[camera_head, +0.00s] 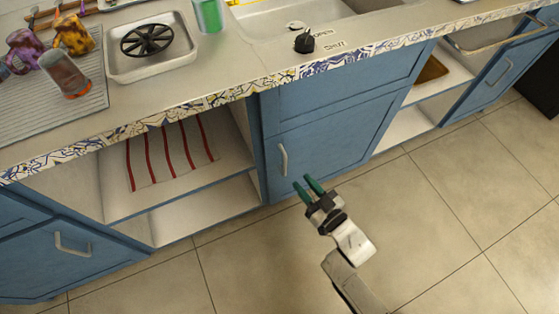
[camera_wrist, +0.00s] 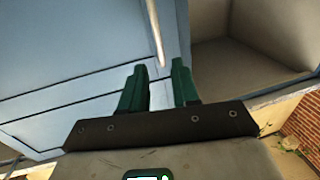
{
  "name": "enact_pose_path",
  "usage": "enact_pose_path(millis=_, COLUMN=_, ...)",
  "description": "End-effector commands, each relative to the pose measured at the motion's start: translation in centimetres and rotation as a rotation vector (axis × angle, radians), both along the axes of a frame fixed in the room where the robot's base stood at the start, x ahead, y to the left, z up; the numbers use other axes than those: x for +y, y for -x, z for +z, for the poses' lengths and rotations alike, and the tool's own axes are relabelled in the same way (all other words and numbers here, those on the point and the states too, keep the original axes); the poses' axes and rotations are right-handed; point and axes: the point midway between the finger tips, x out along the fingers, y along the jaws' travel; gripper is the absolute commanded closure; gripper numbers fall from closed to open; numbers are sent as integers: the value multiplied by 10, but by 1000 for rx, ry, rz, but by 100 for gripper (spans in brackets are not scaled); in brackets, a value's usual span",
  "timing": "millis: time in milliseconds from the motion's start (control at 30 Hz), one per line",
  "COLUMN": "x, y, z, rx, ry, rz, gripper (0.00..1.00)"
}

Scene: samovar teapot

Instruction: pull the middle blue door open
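The middle blue door (camera_head: 335,140) is shut, below the counter. Its pale upright bar handle (camera_head: 283,159) is near the door's left edge. The door also fills the left of the wrist view (camera_wrist: 75,45), where the handle (camera_wrist: 154,32) shows at the top, ahead of the gap between my fingers. My gripper (camera_head: 308,183), with two green fingers, is open and empty. In the head view it is just right of and below the handle. In the wrist view the fingertips (camera_wrist: 158,68) seem apart from the handle; the exact distance is unclear.
An open shelf (camera_head: 230,195) with a striped cloth (camera_head: 170,150) is left of the door. Another open compartment (camera_head: 405,128) is to its right. A lower-left blue door (camera_head: 65,265) and a right blue door (camera_head: 500,75) have handles. The tiled floor (camera_head: 430,230) is clear around my arm.

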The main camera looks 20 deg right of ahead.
Motion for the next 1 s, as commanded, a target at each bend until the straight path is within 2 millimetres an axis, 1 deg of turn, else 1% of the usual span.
enact_pose_path(millis=300, x=11, y=-56, z=0, rx=-2, ry=1, rz=0, gripper=70)
enact_pose_path(millis=500, x=16, y=-83, z=0, rx=0, ry=1, rz=-1, gripper=70)
enact_pose_path(millis=700, x=18, y=-95, z=0, rx=2, ry=1, rz=-2, gripper=70)
enact_pose_path(millis=967, x=19, y=-96, z=0, rx=2, ry=1, rz=-2, gripper=70)
enact_pose_path(millis=1000, x=19, y=-96, z=0, rx=2, ry=1, rz=-2, gripper=72)
